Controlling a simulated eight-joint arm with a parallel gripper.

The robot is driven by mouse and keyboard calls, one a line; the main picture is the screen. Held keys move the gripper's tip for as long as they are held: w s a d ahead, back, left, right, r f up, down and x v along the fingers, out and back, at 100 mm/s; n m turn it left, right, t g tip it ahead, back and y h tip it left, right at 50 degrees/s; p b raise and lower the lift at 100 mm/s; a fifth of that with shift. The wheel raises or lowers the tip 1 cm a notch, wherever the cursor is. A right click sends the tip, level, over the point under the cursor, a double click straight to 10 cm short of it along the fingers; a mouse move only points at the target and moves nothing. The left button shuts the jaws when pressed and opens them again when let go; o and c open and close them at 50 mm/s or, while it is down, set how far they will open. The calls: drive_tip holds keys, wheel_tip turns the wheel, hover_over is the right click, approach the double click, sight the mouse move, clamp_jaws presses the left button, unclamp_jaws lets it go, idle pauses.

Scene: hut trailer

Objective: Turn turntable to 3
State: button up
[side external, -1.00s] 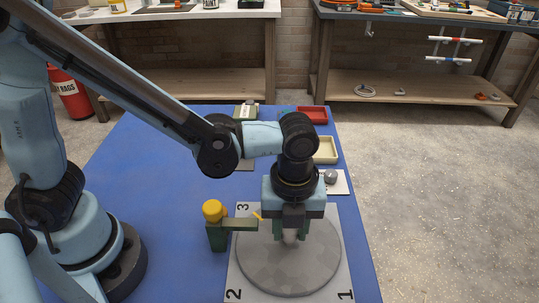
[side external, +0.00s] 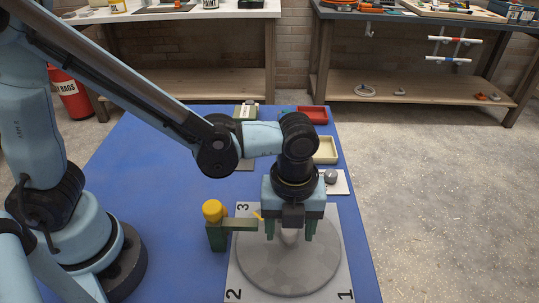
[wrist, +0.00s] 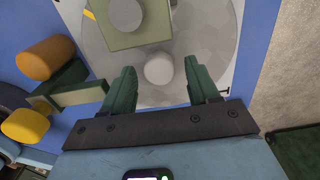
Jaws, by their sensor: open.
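The turntable, a grey disc (side external: 265,272), lies on a white plate marked 3 (side external: 243,207), 2 (side external: 234,295) and 1 (side external: 346,295). A narrow yellow mark (side external: 257,216) shows at the disc's far left rim, close to the 3. A pale round post (wrist: 159,68) rises from the disc. My gripper (side external: 290,232) is open over the disc, its green fingers on either side of the post with gaps. In the wrist view a square olive block (wrist: 150,35) with a round knob sits over the disc; my gripper hides it in the side view.
A green fixture (side external: 217,236) with a yellow knob (side external: 212,211) stands left of the disc, its arm reaching the rim. Behind are a grey knob (side external: 331,177) on a white plate, a cream tray (side external: 326,150) and a red tray (side external: 313,114). Blue table is clear at left.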

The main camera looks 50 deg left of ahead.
sight(289, 231)
drive_tip(key=shift+r, duration=0.1)
wheel_tip(289, 231, up, 12)
idle(0.6)
drive_tip(key=a+f+n+t, duration=0.1)
drive_tip(key=a+n+t, duration=0.2)
drive_tip(key=a+n, duration=0.7)
drive_tip(key=w+a+f+n+t, duration=0.1)
drive_tip(key=a+n+t, duration=0.3)
drive_tip(key=a+n, duration=0.6)
drive_tip(key=n, duration=0.7)
drive_tip(key=shift+f, duration=0.25)
drive_tip(key=shift+c, duration=0.2)
